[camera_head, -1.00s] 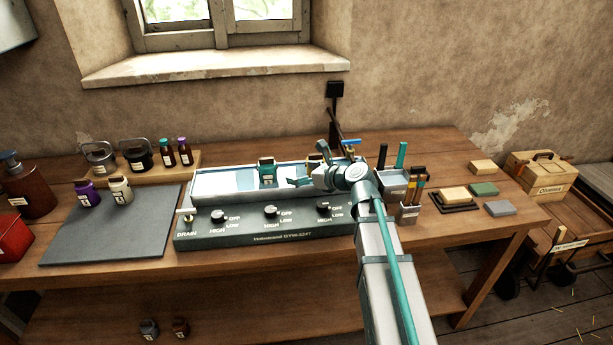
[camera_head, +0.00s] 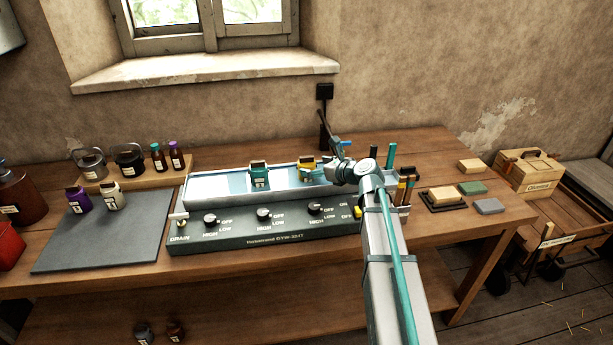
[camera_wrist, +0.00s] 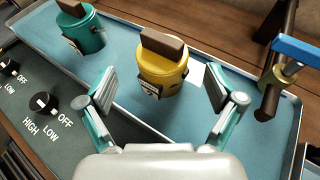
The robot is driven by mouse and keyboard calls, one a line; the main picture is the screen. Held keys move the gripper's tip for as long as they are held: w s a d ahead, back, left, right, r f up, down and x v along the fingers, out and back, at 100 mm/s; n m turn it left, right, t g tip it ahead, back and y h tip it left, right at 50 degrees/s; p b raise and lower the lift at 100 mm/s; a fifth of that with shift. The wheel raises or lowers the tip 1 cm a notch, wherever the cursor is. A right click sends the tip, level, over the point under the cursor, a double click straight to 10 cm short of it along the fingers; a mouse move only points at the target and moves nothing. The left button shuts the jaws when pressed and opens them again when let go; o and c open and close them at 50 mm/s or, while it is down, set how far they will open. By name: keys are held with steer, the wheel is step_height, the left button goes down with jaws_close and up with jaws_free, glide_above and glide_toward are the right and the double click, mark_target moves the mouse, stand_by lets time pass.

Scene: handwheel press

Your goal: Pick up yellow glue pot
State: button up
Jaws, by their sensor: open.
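The yellow glue pot (camera_wrist: 162,72) has a dark brown block on top and a label on its side. It stands in the water bath tray, ahead of and between my open fingers in the wrist view. My gripper (camera_wrist: 160,92) is open and empty, with one finger on each side of the pot's near side, apart from it. In the head view the yellow pot (camera_head: 307,165) shows just left of my gripper (camera_head: 325,174), partly hidden by it. A teal glue pot (camera_head: 259,175) stands to its left in the same tray, also seen in the wrist view (camera_wrist: 82,30).
The bath (camera_head: 215,187) has raised metal rims and a front panel of knobs. A blue-handled tap (camera_wrist: 300,48) rises at the right of the bath. Tool holders with brushes stand right of my arm. A grey mat (camera_head: 100,245) with two bottles lies left.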

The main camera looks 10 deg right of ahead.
steer(key=p+x, duration=0.1)
steer(key=x, duration=0.4)
steer(key=shift+d+f+p, duration=0.15)
steer(key=shift+f+p, duration=0.05)
steer(key=shift+p, duration=0.1)
steer(key=c, duration=1.6)
